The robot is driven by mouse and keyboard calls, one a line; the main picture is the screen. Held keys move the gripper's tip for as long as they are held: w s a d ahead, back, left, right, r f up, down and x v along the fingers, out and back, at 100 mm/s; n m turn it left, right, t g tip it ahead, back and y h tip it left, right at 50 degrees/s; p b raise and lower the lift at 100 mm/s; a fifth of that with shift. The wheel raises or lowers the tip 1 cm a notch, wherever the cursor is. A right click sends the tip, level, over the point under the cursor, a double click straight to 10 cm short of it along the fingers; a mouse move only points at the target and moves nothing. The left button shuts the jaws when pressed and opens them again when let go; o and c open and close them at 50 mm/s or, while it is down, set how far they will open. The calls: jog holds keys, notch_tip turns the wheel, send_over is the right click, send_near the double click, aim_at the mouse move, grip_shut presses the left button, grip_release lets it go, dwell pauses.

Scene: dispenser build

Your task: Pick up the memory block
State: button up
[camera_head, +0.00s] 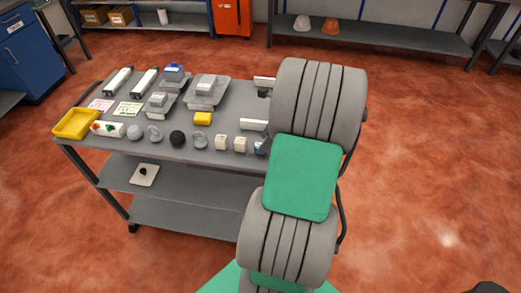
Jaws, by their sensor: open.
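Several small parts stand on the top of the grey cart (105,148). I cannot tell for sure which is the memory block. Two small cream blocks, one (221,142) and another (240,144), stand side by side near the front edge. A yellow block (203,119) lies behind them. A small bluish part (260,148) is partly covered by my arm. My grey and green arm rises over the right end of the cart. My gripper cannot be made out; the arm links hide that area.
A yellow tray (64,132) and a white part with coloured pieces (108,128) are at the cart's left. A black ball (178,138) and grey round parts line the front. Grey housings (206,93) stand behind.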

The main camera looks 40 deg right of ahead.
jog(key=x, duration=0.4)
jog(key=shift+d, duration=0.1)
jog(key=shift+c, duration=0.5)
jog(key=shift+r, duration=0.1)
grip_shut()
